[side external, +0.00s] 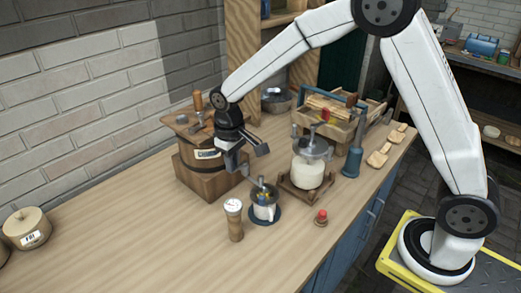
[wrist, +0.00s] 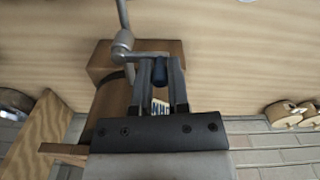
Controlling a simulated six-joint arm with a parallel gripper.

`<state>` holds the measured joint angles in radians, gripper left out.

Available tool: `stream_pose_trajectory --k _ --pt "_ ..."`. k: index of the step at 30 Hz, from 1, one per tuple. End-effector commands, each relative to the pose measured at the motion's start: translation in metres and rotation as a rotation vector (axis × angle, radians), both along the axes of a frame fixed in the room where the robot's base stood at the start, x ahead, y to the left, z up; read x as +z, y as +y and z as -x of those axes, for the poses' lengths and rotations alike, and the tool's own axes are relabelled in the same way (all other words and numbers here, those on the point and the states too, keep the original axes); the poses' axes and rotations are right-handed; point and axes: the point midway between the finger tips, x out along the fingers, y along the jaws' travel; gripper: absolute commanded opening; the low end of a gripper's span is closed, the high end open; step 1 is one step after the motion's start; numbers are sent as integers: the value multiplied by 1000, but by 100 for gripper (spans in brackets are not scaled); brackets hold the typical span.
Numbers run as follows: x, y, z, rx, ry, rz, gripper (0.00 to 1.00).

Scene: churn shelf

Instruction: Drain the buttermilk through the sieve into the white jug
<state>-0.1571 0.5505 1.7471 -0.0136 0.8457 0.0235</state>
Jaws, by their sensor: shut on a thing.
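The wooden churn (side external: 208,154), marked with a CHURN label, stands on a wooden block on the counter. My gripper (side external: 240,168) is at its right side, pointing down. In the wrist view my gripper (wrist: 162,75) is shut on a dark blue grip (wrist: 160,70) at the end of a bent metal rod (wrist: 123,43) beside the churn. The white jug (side external: 268,212) stands on a dark blue round base right of the churn. A dark sieve (side external: 264,191) sits over its mouth, with small blue and yellow bits in it. The liquid inside the jug is hidden.
A dial-topped wooden post (side external: 234,220) stands just left of the jug. A lidded glass jar of pale liquid (side external: 309,170) is to the right, with a red button (side external: 321,217) in front. A wooden crate (side external: 335,115) is behind.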

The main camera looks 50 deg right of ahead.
Motion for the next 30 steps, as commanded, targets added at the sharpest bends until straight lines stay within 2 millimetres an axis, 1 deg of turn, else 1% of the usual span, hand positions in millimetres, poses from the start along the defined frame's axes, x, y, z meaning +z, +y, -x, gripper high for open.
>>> stream_pose_trajectory --k 1,2,3,4,5,14,19,23,30 --pt "2 0 -2 0 -7 -1 0" --pt "2 0 -2 0 -7 -1 30" --pt "2 0 -2 1 -7 -1 42" --pt "2 0 -2 1 -6 -1 52" --pt "1 0 -2 1 -6 -1 56" --pt "1 0 -1 1 -3 0 56" --pt "7 0 -1 1 -3 0 56" --pt "18 0 -1 1 -6 -1 56" --pt "49 1 -1 1 -6 -1 56"
